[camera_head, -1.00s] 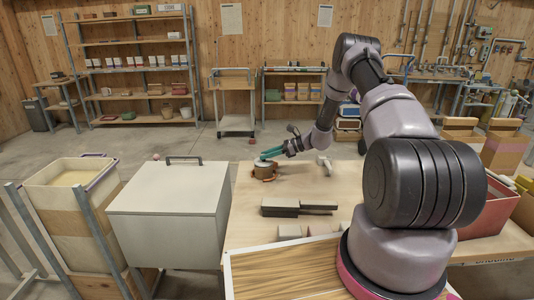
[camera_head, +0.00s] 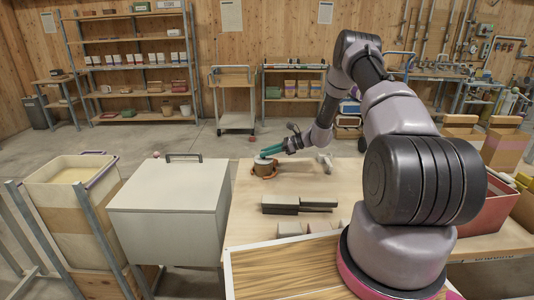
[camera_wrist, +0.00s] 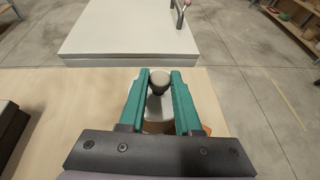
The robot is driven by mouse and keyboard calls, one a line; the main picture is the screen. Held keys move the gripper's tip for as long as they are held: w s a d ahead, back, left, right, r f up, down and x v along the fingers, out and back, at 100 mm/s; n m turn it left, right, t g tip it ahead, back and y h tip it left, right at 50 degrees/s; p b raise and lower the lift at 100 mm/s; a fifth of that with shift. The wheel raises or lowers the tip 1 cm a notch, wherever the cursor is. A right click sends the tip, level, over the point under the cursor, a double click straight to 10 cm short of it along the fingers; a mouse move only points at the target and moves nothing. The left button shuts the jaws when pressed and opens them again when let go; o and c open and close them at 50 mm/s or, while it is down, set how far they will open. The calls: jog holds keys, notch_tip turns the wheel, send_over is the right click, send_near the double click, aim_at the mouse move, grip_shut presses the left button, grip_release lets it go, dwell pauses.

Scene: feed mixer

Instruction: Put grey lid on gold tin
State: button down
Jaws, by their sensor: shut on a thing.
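My gripper (camera_head: 264,154) has teal fingers and stands over the far left part of the wooden table. In the wrist view my gripper (camera_wrist: 159,82) is shut on the dark, pale-topped knob of the grey lid (camera_wrist: 154,107). The grey lid (camera_head: 261,160) is at the mouth of the gold-brown tin (camera_head: 265,172); I cannot tell whether it rests on the rim or hangs just above it. In the wrist view the fingers and gripper body hide most of the tin.
A large pale box (camera_head: 170,205) with a handle stands left of the table (camera_head: 245,215). Dark flat blocks (camera_head: 281,205) lie nearer me, and a pale object (camera_head: 325,163) stands right of the tin. A striped wooden board (camera_head: 290,272) lies at the front.

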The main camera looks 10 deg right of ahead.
jog(key=shift+c, duration=0.6)
grip_release()
notch_tip(320, 180, up, 9)
dwell(1.3)
dwell(0.5)
